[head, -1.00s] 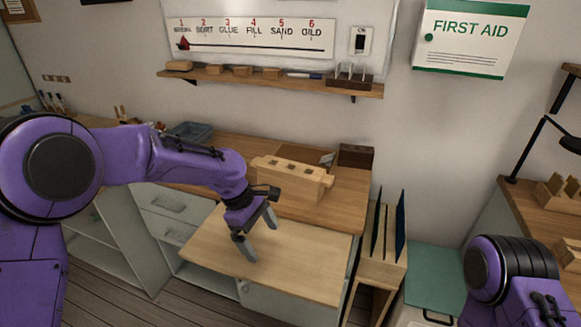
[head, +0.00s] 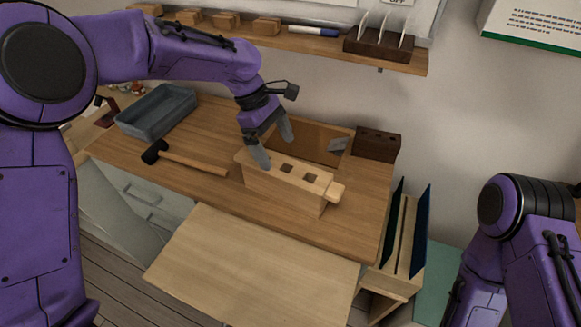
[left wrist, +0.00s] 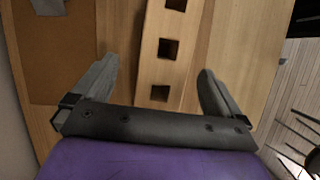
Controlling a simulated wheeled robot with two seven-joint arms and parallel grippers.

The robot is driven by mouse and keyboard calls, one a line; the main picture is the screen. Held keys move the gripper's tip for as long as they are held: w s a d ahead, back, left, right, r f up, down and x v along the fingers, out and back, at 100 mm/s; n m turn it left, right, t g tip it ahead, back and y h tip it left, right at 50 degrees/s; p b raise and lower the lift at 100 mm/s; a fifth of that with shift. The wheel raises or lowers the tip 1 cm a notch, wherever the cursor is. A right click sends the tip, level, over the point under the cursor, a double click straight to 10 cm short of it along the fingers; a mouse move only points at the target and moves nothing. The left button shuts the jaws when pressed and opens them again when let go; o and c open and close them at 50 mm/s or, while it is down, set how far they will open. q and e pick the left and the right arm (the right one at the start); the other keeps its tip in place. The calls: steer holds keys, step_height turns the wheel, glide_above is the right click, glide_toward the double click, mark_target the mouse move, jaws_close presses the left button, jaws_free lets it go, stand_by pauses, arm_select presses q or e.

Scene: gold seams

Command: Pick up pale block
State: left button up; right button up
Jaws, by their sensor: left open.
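The pale block (head: 284,190) is a long light-wood piece with square holes along its top and a small peg at its right end. It stands on the workbench. My left gripper (head: 276,152) is open at the block's left end, one finger toward its front side and one toward its back. In the left wrist view the block (left wrist: 172,27) runs between the two spread fingers of the gripper (left wrist: 158,72), with a gap on each side. Contact is not visible. My right arm shows at the right edge; its gripper is out of view.
A mallet (head: 186,160) and a grey tray (head: 157,111) lie left of the block. A dark holder (head: 377,145) stands behind right. A pale board (head: 255,265) juts out in front, bare. A rack with blue sheets (head: 403,235) stands at the right. A shelf (head: 300,43) hangs above.

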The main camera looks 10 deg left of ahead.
mark_target(289, 176)
arm_select(q)
steer(key=x, duration=0.6)
steer(key=s+x, duration=0.1)
steer(key=x, duration=0.2)
steer(key=shift+d, duration=0.15)
steer(key=c, duration=1.2)
steer(key=shift+w, duration=0.1)
steer(key=c, duration=0.3)
steer(key=shift+r, duration=0.1)
